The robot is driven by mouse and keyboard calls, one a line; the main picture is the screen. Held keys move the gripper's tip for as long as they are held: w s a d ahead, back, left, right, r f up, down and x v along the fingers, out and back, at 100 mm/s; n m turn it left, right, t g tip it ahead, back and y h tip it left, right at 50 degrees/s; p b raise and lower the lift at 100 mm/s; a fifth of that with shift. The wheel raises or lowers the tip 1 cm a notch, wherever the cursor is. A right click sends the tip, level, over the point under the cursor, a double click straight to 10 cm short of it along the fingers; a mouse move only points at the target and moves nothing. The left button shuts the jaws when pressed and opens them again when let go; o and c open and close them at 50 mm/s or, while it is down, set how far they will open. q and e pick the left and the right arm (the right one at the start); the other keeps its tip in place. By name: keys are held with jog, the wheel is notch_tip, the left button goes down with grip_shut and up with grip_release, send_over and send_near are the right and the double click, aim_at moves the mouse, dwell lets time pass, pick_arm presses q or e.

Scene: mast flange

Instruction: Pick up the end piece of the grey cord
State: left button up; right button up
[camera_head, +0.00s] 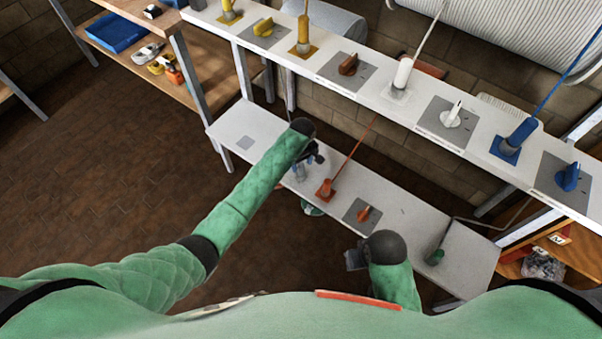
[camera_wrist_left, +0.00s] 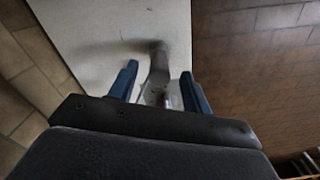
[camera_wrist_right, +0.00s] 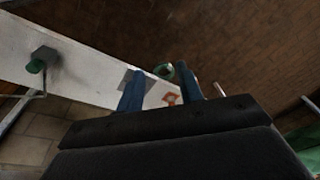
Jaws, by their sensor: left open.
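In the left wrist view a grey upright end piece (camera_wrist_left: 158,58) stands over the white lower bench, between the blue fingers of my left gripper (camera_wrist_left: 160,72). The fingers are apart, with a gap visible on both sides of the piece. In the head view my left gripper (camera_head: 309,166) is low over the left part of the bench, and its hand largely hides the piece. My right gripper (camera_wrist_right: 160,78) is open and empty, off the bench's front edge. No grey cord is clearly visible on the grey piece.
On the lower bench (camera_head: 400,208) are an orange end piece (camera_head: 326,189) with its cord, an orange fitting (camera_head: 366,214) on a grey plate, and a green piece (camera_head: 436,256) with a thin grey line behind. The upper shelf (camera_head: 395,98) with several coloured pieces overhangs behind.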

aim_at(301, 171)
pick_arm(q)
jog(key=shift+w+a+f+p, duration=0.1)
jog(key=shift+w+f+p, duration=0.05)
jog(key=shift+f, duration=0.95)
jog(key=shift+w+a+f+p, duration=0.1)
jog(key=shift+f+p, duration=0.05)
jog(key=shift+f, duration=0.95)
grip_shut()
pick_arm(e)
jog(key=f, duration=0.3)
jog(key=shift+w+f, duration=0.25)
jog(key=shift+f, duration=0.05)
pick_arm(q)
jog(key=shift+r, duration=0.15)
